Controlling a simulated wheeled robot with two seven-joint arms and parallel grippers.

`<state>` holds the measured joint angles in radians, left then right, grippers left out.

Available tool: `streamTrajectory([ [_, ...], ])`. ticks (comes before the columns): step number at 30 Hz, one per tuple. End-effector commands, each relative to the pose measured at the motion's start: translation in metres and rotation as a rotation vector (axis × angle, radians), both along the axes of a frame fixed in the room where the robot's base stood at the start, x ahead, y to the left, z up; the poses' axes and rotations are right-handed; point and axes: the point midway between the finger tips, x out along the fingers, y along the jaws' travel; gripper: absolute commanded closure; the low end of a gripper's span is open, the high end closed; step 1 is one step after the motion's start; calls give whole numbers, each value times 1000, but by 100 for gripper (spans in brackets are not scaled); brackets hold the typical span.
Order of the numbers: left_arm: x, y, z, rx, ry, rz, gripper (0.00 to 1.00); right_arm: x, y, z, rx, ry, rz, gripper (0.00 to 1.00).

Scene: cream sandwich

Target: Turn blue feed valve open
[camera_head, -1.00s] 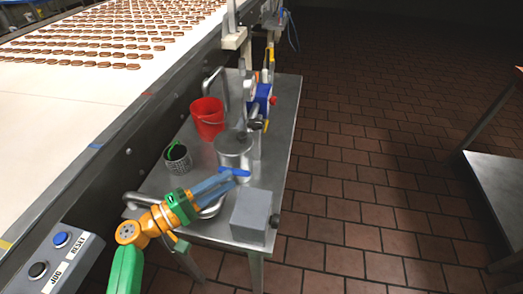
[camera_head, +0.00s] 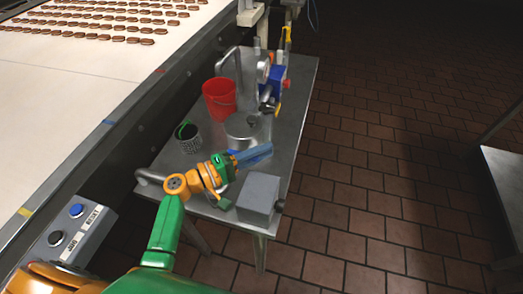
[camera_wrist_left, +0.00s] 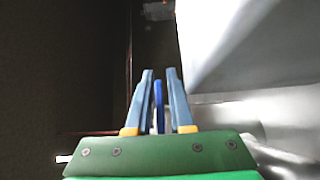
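The blue feed valve handle (camera_head: 262,151) is a flat blue lever beside the steel pot (camera_head: 243,131) on the steel table. My left gripper (camera_head: 262,155) reaches in from the left with its blue-grey fingers at the handle, partly covering it. In the left wrist view, the handle (camera_wrist_left: 158,105) stands as a narrow blue strip between the two fingers of my left gripper (camera_wrist_left: 160,75). Thin gaps show on both sides of it, so the fingers look open around it. The valve body below the handle is hidden. My right gripper is not in view.
A grey box (camera_head: 259,193) stands close to the gripper at the table's near edge. The conveyor (camera_head: 90,75) runs along the left.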

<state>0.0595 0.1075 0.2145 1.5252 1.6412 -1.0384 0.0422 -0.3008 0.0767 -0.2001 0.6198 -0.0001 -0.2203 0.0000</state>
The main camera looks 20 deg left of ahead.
Motion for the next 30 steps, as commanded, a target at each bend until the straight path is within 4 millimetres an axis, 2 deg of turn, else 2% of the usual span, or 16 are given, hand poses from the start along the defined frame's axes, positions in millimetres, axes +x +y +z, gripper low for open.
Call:
streamTrajectory([
  [2,0,0,0,0,0,0,100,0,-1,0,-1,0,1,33],
  [11,0,0,-1,1,-1,-6,100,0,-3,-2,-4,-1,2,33],
  [16,-3,0,-3,1,-3,-51,100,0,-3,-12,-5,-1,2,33],
  [23,-14,-1,-7,4,-6,-203,100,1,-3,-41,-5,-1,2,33],
  [30,-30,0,-9,5,-5,-428,100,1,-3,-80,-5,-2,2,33],
])
